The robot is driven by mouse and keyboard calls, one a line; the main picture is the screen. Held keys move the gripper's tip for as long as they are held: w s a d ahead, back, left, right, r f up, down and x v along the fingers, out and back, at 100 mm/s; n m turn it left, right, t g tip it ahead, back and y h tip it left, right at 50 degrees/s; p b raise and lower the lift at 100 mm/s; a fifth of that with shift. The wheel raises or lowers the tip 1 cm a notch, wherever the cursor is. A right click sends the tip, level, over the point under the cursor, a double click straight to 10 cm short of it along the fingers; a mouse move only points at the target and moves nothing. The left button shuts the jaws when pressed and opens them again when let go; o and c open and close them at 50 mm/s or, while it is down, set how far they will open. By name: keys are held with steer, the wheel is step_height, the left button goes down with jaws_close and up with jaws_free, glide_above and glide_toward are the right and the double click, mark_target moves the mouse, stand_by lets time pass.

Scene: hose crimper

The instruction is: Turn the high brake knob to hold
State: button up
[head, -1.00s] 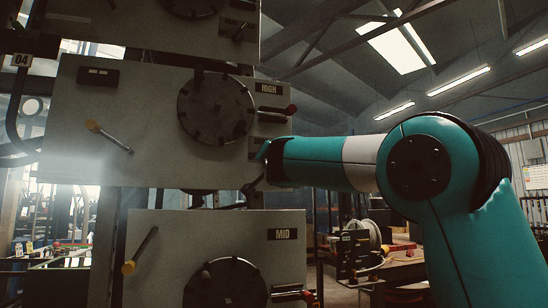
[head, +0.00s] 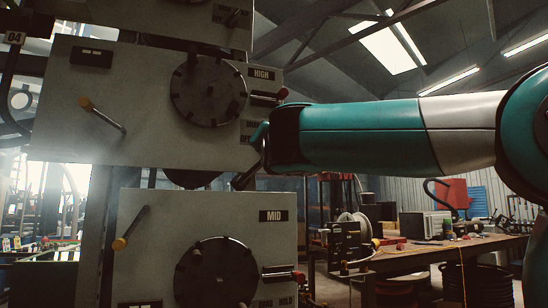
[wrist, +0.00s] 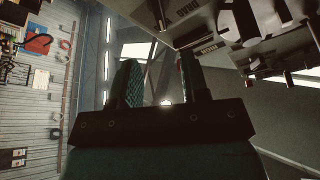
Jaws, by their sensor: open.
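The HIGH panel (head: 150,140) is a pale plate with a round black dial (head: 209,90) and a HIGH label (head: 262,73). A red-tipped handle (head: 282,94) sticks out at its right edge. A partly covered label (head: 246,133) sits at its lower right. I cannot make out the brake knob there; my gripper seems to hide that spot. My gripper (head: 252,158) is at this lower right corner in the head view; contact cannot be told. In the wrist view my gripper (wrist: 157,82) is open, with only roof and skylight visible between its fingers.
The MID panel (head: 150,235) stands below, with a similar dial (head: 216,275) and red-tipped handle (head: 298,277). A yellow-ended lever (head: 103,115) juts from the HIGH panel's left. A workbench (head: 430,247) with machines stands at the right back. Panel parts (wrist: 205,42) crowd the wrist view's upper right.

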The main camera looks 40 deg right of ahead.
steer(key=shift+b+v, duration=0.5)
steer(key=shift+v, duration=1.9)
steer(key=w+a+f+n+g+y, duration=0.1)
steer(key=w+a+f+n+y, duration=0.2)
steer(key=f, duration=0.4)
steer(key=a+f+n+g+y, duration=0.1)
steer(key=a+f+n+y, duration=0.25)
steer(key=f, duration=0.25)
steer(key=s+a+f+n+g+y, duration=0.3)
steer(key=a+f+g, duration=0.1)
steer(key=f, duration=0.5)
steer(key=s+a+f+n+g+y, duration=0.3)
steer(key=a+f, duration=0.1)
steer(key=f, duration=0.4)
steer(key=s+a+f+n+g+y, duration=0.1)
steer(key=s+a+f+n+g, duration=0.15)
steer(key=s+f+g, duration=0.5)
steer(key=s+a+f+n+g+y, duration=0.15)
steer(key=s+f+n, duration=0.3)
steer(key=s, duration=0.55)
step_height(320, 180, up, 11)
steer(key=s+g+p, duration=0.1)
steer(key=p, duration=1.1)
steer(key=shift+a+h, duration=0.3)
steer(key=shift+a, duration=0.1)
steer(key=shift+s, duration=0.1)
